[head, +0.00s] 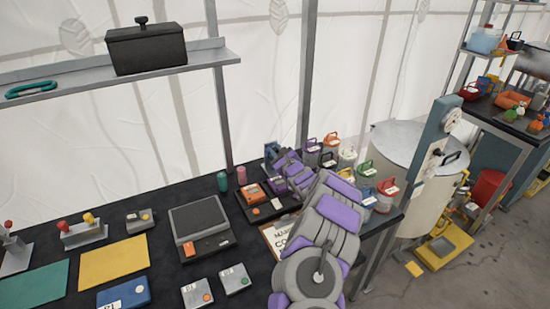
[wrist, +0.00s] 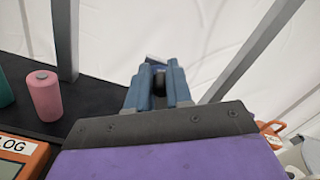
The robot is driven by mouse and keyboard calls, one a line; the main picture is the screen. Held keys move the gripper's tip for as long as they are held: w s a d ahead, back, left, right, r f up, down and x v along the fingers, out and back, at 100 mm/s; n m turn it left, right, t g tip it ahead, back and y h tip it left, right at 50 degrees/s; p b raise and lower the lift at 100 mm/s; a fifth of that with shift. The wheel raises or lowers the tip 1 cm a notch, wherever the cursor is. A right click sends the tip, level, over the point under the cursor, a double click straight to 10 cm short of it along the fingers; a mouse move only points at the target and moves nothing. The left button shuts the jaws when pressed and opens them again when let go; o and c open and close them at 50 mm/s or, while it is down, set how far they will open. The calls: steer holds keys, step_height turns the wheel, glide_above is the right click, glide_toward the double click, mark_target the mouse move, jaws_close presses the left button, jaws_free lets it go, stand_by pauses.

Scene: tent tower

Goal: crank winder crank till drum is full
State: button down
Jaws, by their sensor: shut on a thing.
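My gripper (wrist: 158,88) shows in the wrist view as two blue fingers closed on a small dark rounded piece (wrist: 159,79), which looks like a knob. The fingers hide most of this piece, and I cannot tell whether it belongs to the winder crank. In the head view my gripper (head: 272,152) is at the back edge of the black table, just right of a pink cylinder (head: 241,175). I cannot make out the winder's drum or how full it is. My arm covers part of that area.
A teal cylinder (head: 223,181) stands beside the pink one. An orange device (head: 252,192) lies in front of them, left of my arm. Several coloured-handled jars (head: 347,156) stand close on the right. A shelf (head: 40,92) with a black box (head: 146,48) hangs at upper left.

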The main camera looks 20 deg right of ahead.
steer(key=shift+w+a+r+m, duration=0.1)
steer(key=shift+w+r+m, duration=0.15)
steer(key=shift+w, duration=0.25)
steer(key=shift+d+f+m+b, duration=0.1)
steer(key=shift+d+m+b, duration=0.1)
steer(key=shift+m+b, duration=0.3)
steer(key=d+f+m, duration=0.1)
steer(key=m, duration=0.4)
steer(key=d+f+m+b, duration=0.1)
steer(key=d+m, duration=0.1)
steer(key=m, duration=0.3)
steer(key=d+f+m+b, duration=0.1)
steer(key=m, duration=0.4)
steer(key=shift+s+d+f, duration=0.25)
steer(key=m, duration=0.1)
steer(key=f+m, duration=0.1)
steer(key=m, duration=0.1)
steer(key=shift+d, duration=0.15)
steer(key=shift+f+m, duration=0.1)
steer(key=shift+m, duration=0.55)
